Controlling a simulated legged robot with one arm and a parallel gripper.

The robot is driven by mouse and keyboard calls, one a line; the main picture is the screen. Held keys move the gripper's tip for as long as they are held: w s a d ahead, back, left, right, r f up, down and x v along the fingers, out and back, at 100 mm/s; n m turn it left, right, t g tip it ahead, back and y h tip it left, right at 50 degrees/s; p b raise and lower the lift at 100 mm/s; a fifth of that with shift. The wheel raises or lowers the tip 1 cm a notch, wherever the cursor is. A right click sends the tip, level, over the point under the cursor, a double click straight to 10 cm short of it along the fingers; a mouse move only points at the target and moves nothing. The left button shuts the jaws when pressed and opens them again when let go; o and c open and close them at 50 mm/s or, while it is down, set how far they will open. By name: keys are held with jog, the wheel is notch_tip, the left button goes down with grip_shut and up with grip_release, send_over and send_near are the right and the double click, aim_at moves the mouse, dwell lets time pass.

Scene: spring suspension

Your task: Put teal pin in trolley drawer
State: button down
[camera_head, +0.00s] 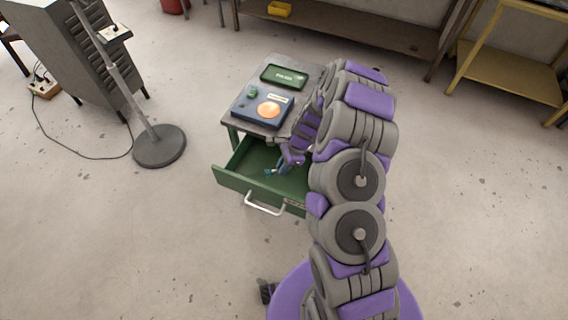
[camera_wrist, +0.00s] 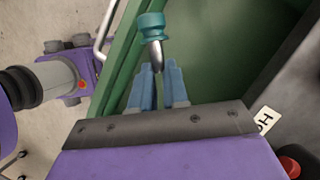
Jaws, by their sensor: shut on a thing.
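The teal pin (camera_wrist: 151,24) has a ringed teal head and a grey tapered end, which sits at the tips of my gripper's blue fingers (camera_wrist: 159,68). My gripper is shut on it. In the head view the pin (camera_head: 268,173) is a small teal spot at the end of my gripper (camera_head: 275,171). The green trolley drawer (camera_head: 235,182) is pulled open, and my gripper is over or inside its left-middle part. The drawer wall (camera_wrist: 118,55) and its green floor (camera_wrist: 225,45) show around the pin. I cannot tell whether the pin touches the floor.
The trolley top (camera_head: 312,75) holds a green tray (camera_head: 284,76) and a dark blue box (camera_head: 250,112) with an orange disc. The drawer's pale handle (camera_head: 264,205) faces front. My arm hides the drawer's right side. A round-based stand (camera_head: 159,147) is at left; floor in front is clear.

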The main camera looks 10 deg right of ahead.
jog(key=s+d+f+m+t+h+b, duration=0.1)
jog(key=s+d+f+m+t+h, duration=0.2)
jog(key=m, duration=1)
jog(key=s+d+f+m+t+h+b, duration=0.15)
jog(key=s+d+f+m+h, duration=0.3)
jog(key=m, duration=0.75)
jog(key=shift+y, duration=0.35)
jog(key=w+a, duration=0.1)
jog(key=w, duration=0.4)
jog(key=w+a+f, duration=0.1)
jog(key=w+a, duration=0.1)
jog(key=w, duration=0.3)
jog(key=w+a, duration=0.2)
jog(key=w, duration=0.3)
jog(key=shift+w+f+b, duration=0.3)
jog(key=shift+f+b, duration=0.65)
jog(key=shift+f, duration=1.55)
jog(key=shift+r, duration=0.1)
jog(key=c, duration=1.1)
grip_release()
